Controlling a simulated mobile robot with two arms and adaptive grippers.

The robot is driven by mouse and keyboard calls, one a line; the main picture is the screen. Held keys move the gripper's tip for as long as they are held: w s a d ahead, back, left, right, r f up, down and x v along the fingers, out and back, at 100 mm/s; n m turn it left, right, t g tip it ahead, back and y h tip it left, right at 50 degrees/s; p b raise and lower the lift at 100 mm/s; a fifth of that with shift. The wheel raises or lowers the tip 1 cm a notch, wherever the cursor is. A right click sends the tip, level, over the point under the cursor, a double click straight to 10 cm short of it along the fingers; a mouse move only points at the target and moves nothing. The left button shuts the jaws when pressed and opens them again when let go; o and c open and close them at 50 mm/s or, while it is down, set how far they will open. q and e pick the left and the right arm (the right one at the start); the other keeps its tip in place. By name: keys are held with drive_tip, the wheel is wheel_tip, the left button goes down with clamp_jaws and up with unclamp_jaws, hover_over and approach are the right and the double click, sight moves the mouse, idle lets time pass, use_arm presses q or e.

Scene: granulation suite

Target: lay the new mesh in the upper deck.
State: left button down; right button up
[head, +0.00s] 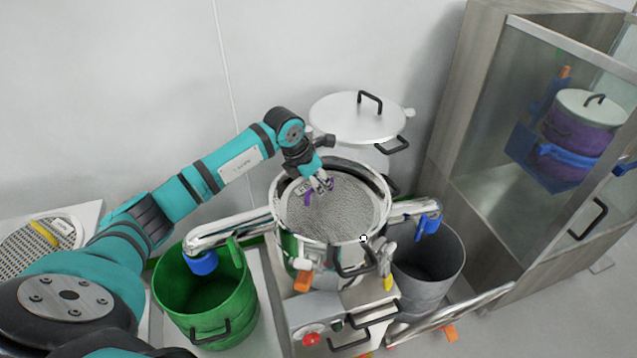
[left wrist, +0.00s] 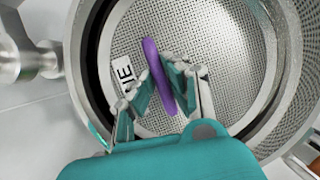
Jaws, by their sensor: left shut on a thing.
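The new mesh (head: 335,212) is a round grey woven disc with a purple grip (head: 306,196) and a white label, partly hidden, in the left wrist view (left wrist: 122,72). It appears within the round steel rim of the upper deck (head: 281,222). I cannot tell whether it rests fully on its seat. A dark ring and steel wall surround the mesh there. My right gripper is in neither view.
A green bucket (head: 190,325) and a grey bucket (head: 450,262) stand either side of the sifter. A lidded vessel (head: 345,115) is behind. Another mesh with a yellow grip (head: 44,234) lies at far left. A glass-fronted cabinet (head: 480,190) stands right.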

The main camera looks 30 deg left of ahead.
use_arm(q)
drive_tip(key=shift+f+b, duration=0.6)
drive_tip(key=shift+f, duration=0.2)
drive_tip(key=c, duration=1.3)
unclamp_jaws()
drive_tip(key=v, duration=1.2)
drive_tip(key=shift+r, duration=0.1)
drive_tip(key=shift+w, duration=0.1)
